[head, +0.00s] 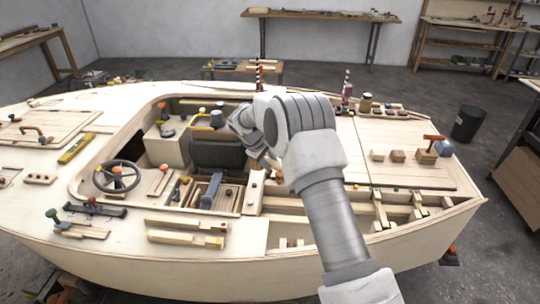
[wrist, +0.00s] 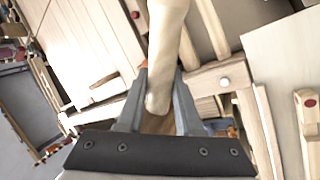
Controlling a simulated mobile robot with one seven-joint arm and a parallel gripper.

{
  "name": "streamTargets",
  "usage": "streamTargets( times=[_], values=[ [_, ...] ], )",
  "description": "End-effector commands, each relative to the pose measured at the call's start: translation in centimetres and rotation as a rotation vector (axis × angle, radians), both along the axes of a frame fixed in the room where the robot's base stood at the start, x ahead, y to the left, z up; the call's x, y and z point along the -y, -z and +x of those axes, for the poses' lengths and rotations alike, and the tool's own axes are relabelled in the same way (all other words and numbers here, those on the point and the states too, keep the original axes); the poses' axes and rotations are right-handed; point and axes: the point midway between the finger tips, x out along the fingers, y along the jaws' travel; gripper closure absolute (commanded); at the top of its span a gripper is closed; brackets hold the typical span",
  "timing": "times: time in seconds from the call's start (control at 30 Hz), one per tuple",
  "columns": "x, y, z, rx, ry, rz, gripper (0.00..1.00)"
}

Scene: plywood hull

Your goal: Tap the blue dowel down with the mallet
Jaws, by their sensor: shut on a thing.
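My gripper (head: 268,163) is over the middle of the plywood hull, beside the open cockpit, partly hidden by my arm in the head view. In the wrist view my gripper (wrist: 158,100) is shut on a pale, smooth wooden piece (wrist: 167,40) with a rounded end. It looks like the mallet's handle, but no mallet head can be made out. I cannot single out the blue dowel with certainty in either view.
A steering wheel (head: 117,177) and dark seat (head: 218,152) stand in the cockpit left of my gripper. Small wooden blocks (head: 398,156), a red T-shaped piece (head: 434,138) and a blue block (head: 443,149) sit on the right deck. Open slatted framing (head: 385,212) lies at front right.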

Motion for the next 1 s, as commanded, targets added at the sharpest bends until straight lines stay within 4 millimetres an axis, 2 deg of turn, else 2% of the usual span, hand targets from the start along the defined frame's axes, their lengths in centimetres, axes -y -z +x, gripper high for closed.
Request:
streamTargets(
  times=[0.27, 0.63, 1.0],
  values=[
    [-0.3, 1.1, 0.4, 0.001, -0.014, 0.002, 1.00],
    [-0.3, 5.0, 0.4, 0.001, -0.013, 0.001, 1.00],
    [-0.3, 5.4, 0.4, 0.002, -0.013, 0.002, 1.00]
  ],
)
